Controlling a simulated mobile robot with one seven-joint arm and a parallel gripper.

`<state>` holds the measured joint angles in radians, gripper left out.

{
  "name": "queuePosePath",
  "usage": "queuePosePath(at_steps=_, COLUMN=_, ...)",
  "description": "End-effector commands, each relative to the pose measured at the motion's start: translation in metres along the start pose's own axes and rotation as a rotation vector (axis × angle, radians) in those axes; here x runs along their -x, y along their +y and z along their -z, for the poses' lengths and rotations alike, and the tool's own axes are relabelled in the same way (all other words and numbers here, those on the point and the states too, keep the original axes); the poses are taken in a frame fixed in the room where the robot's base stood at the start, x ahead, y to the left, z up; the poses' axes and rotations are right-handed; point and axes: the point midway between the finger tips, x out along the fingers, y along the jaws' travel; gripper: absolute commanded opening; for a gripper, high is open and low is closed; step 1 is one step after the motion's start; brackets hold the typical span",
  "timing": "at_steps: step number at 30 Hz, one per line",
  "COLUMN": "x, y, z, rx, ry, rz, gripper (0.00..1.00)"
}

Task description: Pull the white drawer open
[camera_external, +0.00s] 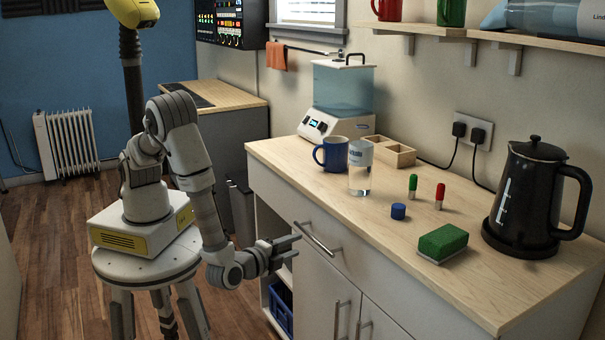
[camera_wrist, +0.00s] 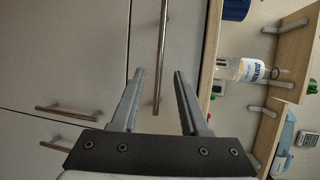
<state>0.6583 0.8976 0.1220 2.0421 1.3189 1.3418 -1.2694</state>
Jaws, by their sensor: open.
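The white drawer (camera_external: 352,268) is the upper front of the cabinet under the wooden counter, and it looks shut, flush with the cabinet. Its metal bar handle (camera_external: 319,240) runs along the front. My gripper (camera_external: 297,247) is open and empty in front of the drawer, close to the handle's left end in the external view. In the wrist view the drawer (camera_wrist: 184,35) appears turned on its side. There the handle (camera_wrist: 162,50) lines up between the two open fingers of my gripper (camera_wrist: 158,75). Neither finger clearly touches it.
Two cabinet doors with upright handles (camera_external: 341,318) sit below the drawer. An open shelf with a blue crate (camera_external: 281,308) is to the left.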

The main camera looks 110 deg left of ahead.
Motion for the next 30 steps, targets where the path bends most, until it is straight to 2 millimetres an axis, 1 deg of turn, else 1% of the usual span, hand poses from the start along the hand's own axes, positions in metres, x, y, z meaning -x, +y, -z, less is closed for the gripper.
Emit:
queuePosePath(at_steps=1, x=-0.013, y=0.001, z=-0.001, rx=0.000, ry=-0.005, rz=0.001, gripper=0.45)
queuePosePath(at_steps=6, x=-0.048, y=0.002, z=-0.001, rx=-0.001, ry=-0.005, rz=0.000, gripper=0.45)
queuePosePath(at_steps=9, x=-0.065, y=0.002, z=-0.001, rx=-0.001, ry=-0.005, rz=0.000, gripper=0.45)
queuePosePath(at_steps=12, x=-0.077, y=0.001, z=-0.001, rx=0.000, ry=-0.003, rz=0.000, gripper=0.45)
queuePosePath(at_steps=17, x=-0.086, y=0.001, z=0.000, rx=-0.001, ry=-0.001, rz=-0.001, gripper=0.45)
queuePosePath(at_steps=25, x=-0.088, y=0.000, z=0.000, rx=-0.001, ry=0.000, rz=0.000, gripper=0.45)
queuePosePath(at_steps=26, x=-0.088, y=0.000, z=0.000, rx=-0.001, ry=0.000, rz=0.000, gripper=0.43)
queuePosePath(at_steps=30, x=-0.088, y=0.000, z=0.000, rx=-0.001, ry=0.000, rz=0.000, gripper=0.18)
